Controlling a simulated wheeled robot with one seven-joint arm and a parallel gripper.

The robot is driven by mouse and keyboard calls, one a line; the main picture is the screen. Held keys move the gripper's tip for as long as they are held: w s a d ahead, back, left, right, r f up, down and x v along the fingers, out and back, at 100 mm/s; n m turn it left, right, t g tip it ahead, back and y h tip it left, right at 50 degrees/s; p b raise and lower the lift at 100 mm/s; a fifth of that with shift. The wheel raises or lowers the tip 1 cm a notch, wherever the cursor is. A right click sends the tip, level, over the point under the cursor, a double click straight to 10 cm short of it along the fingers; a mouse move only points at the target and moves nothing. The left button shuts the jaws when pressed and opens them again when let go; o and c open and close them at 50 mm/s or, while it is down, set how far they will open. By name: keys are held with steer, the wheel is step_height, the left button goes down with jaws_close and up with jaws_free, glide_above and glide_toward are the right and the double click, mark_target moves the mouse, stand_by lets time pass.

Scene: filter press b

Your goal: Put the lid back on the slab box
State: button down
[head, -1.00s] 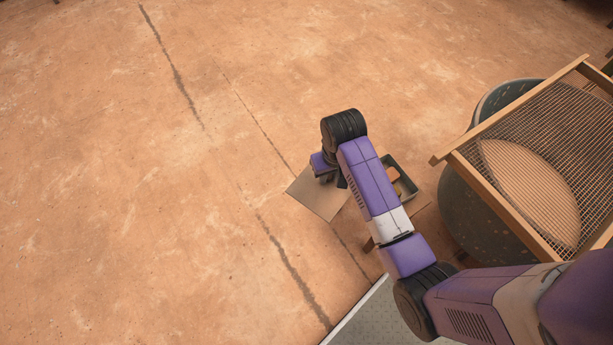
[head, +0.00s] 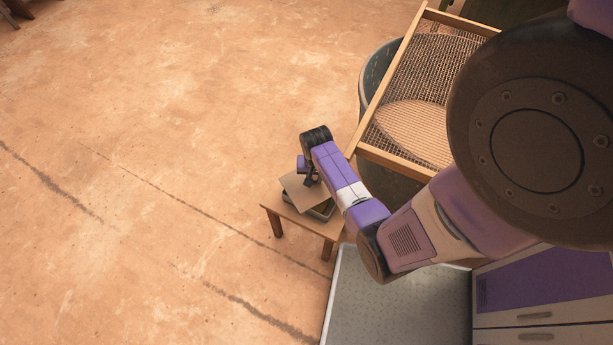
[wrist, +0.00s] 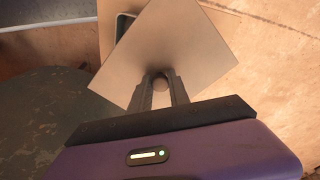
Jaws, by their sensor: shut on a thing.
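The lid (head: 303,192) is a flat, light brown square plate. My gripper (head: 309,183) is above it, and the wrist view shows my gripper (wrist: 160,82) shut on a small round knob at the middle of the lid (wrist: 175,42). The slab box (head: 324,209) is a dark-rimmed box on a small wooden table. The lid is over the box, turned at an angle to it, and hides most of it. In the wrist view a dark corner of the box (wrist: 123,22) shows past the lid's left edge. I cannot tell whether the lid touches the rim.
The small wooden table (head: 281,211) stands on the bare earthen floor. Right behind it is a large dark round tub (head: 376,75) with a wood-framed mesh screen (head: 400,100) on top. Open floor lies to the left.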

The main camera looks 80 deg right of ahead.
mark_target(314, 184)
steer(key=shift+w+d+f, duration=0.15)
steer(key=shift+d+f, duration=0.15)
steer(key=shift+d, duration=0.15)
step_height(314, 184, down, 4)
steer(key=b, duration=0.5)
steer(key=shift+f, duration=0.15)
steer(key=shift+f+b, duration=0.5)
steer(key=shift+f, duration=0.35)
steer(key=shift+a+r+p, duration=0.1)
steer(key=shift+p, duration=0.35)
steer(key=shift+f, duration=0.25)
stand_by(1.5)
steer(key=c, duration=1.1)
jaws_free()
steer(key=shift+c, duration=0.2)
steer(key=shift+o, duration=0.4)
